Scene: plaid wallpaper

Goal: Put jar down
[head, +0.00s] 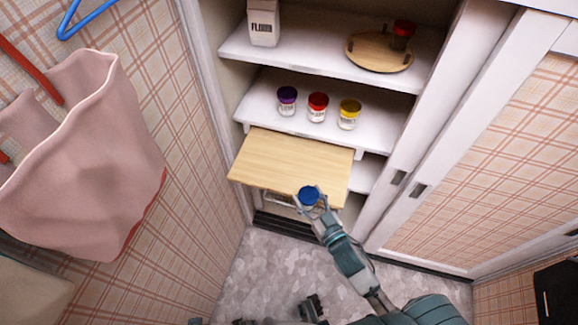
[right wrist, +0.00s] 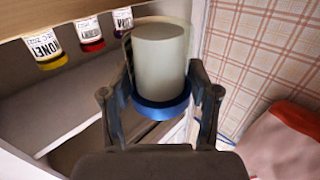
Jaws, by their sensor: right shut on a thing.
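My right gripper (head: 309,203) is shut on a jar with a blue lid (head: 309,195). In the head view the jar overlaps the front edge of a pull-out wooden board (head: 285,160); I cannot tell whether it touches the board. The right wrist view shows the jar's pale body (right wrist: 160,60) and blue lid (right wrist: 160,107) between both fingers. A dark gripper part, seemingly my left gripper (head: 313,307), shows at the bottom of the head view; its jaws are unclear.
Jars with purple (head: 287,95), red (head: 318,100) and yellow (head: 349,107) lids stand on the shelf above the board. The top shelf holds a flour container (head: 263,22) and a round wooden tray (head: 365,52) with a red-lidded jar. The board is clear. A pink bag (head: 85,160) hangs left.

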